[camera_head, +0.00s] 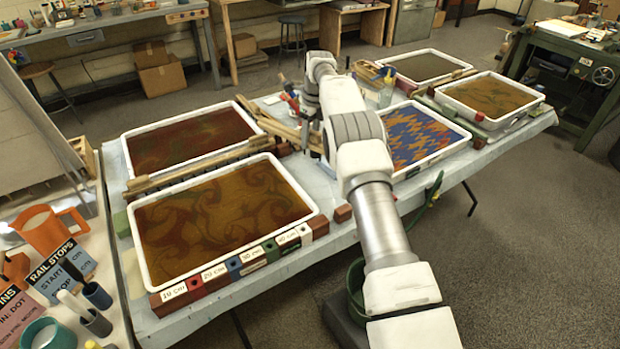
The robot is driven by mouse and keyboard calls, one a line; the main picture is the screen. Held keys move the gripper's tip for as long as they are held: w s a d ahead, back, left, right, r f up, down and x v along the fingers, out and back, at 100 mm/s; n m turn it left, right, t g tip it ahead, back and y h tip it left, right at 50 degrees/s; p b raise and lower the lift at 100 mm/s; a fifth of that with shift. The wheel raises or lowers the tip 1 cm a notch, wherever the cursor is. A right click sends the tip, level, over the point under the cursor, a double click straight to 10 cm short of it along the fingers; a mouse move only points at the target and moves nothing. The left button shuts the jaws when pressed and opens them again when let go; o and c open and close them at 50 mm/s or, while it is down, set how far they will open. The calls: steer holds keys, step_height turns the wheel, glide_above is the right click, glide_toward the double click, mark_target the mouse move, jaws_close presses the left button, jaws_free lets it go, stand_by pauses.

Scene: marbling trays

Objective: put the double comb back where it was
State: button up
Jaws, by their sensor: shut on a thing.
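My gripper (306,130) is at the middle of the table, pointing down, seen from behind and partly covered by my arm. It is shut on what looks like the double comb (282,128), a long light wooden bar slanting down to the right beside the back left tray. The fingertips are too small to make out, and I cannot tell whether the comb touches the table. Another long wooden toothed bar (200,172) lies between the two left trays.
The front left tray (305,190) has brown swirls, and the back left tray (127,160) is dark red. A blue and orange tray (462,142) is right of my arm, with two more behind. Labelled blocks (215,277) line the front edge. Jars and tools crowd the table's middle.

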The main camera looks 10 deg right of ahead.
step_height(320, 180, down, 10)
steer(key=shift+r+b, duration=0.15)
steer(key=shift+b, duration=0.25)
steer(key=shift+f, duration=0.25)
steer(key=o, duration=1.2)
